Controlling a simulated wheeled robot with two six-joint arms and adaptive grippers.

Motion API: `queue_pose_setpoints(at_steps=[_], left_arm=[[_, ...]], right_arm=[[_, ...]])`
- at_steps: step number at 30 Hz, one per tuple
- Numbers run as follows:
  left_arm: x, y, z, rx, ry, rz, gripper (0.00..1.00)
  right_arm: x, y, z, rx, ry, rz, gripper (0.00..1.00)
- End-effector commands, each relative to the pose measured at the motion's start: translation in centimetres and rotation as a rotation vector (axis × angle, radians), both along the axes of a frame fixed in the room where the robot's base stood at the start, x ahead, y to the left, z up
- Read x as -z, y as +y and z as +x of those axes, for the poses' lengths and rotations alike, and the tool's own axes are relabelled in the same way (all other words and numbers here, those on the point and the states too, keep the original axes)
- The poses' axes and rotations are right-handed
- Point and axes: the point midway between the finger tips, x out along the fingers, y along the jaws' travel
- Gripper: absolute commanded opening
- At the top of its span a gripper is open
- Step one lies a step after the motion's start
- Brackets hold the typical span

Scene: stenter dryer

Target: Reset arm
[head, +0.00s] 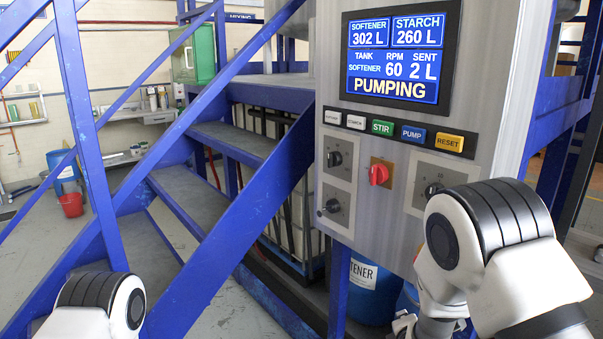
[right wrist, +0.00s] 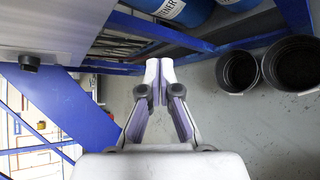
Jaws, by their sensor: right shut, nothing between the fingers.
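My right gripper (right wrist: 158,68) shows in the right wrist view with its fingertips together and nothing between them. It hangs over the grey floor, below and apart from the control panel. In the head view my right arm is bent in front of the panel's lower right; the gripper is largely hidden or cut off there. Only a joint of my left arm shows at the bottom left; the left gripper is out of view. The grey control panel (head: 480,60) has a screen (head: 401,50) reading softener 302 L, starch 260 L, 60 RPM, sent 2 L, PUMPING.
Below the screen is a row of buttons, including a yellow RESET button (head: 449,142), and a red knob (head: 379,174). Blue stairs (head: 215,190) stand to the left. In the right wrist view, dark buckets (right wrist: 238,70) stand right of the gripper, under blue beams.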

Motion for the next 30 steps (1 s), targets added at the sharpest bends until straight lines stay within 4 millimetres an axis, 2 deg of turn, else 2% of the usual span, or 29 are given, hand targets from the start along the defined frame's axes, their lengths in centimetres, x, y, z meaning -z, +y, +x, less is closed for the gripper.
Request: queue_pose_setpoints(at_steps=[1,3,5,6,8,9,11,12,14,15,18,21,24,30], left_arm=[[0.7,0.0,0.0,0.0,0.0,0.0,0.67],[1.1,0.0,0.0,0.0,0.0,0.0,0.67],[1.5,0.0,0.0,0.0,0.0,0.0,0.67],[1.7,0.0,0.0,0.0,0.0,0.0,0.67],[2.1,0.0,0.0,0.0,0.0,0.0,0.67],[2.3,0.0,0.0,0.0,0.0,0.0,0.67],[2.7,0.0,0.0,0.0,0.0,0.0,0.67],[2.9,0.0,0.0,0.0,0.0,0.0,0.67],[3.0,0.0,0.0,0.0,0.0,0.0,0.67],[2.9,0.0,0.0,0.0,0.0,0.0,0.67],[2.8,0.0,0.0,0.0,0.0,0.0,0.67],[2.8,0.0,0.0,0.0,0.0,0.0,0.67],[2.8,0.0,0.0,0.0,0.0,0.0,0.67],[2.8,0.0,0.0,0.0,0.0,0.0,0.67]], right_arm=[[4.5,-0.7,-2.3,0.026,0.081,0.047,0.0],[9.8,-1.5,-5.9,0.082,0.191,0.134,0.0],[14.0,-2.1,-9.5,0.145,0.283,0.221,0.0],[16.5,-2.4,-12.1,0.197,0.345,0.282,0.0],[20.0,-2.8,-16.4,0.295,0.437,0.382,0.0],[22.1,-3.0,-19.4,0.374,0.498,0.454,0.0],[24.6,-3.1,-24.3,0.52,0.585,0.567,0.0],[25.9,-3.1,-27.7,0.643,0.639,0.651,0.0],[26.8,-2.8,-32.7,0.87,0.698,0.784,0.0],[26.5,-2.5,-34.8,1.017,0.709,0.865,0.0],[25.6,-1.7,-37.7,1.331,0.677,1.024,0.0],[25.5,-1.3,-38.5,1.551,0.604,1.128,0.0],[25.5,-1.3,-38.5,1.663,0.546,1.18,0.0],[25.5,-1.4,-38.4,1.683,0.53,1.192,0.0]])
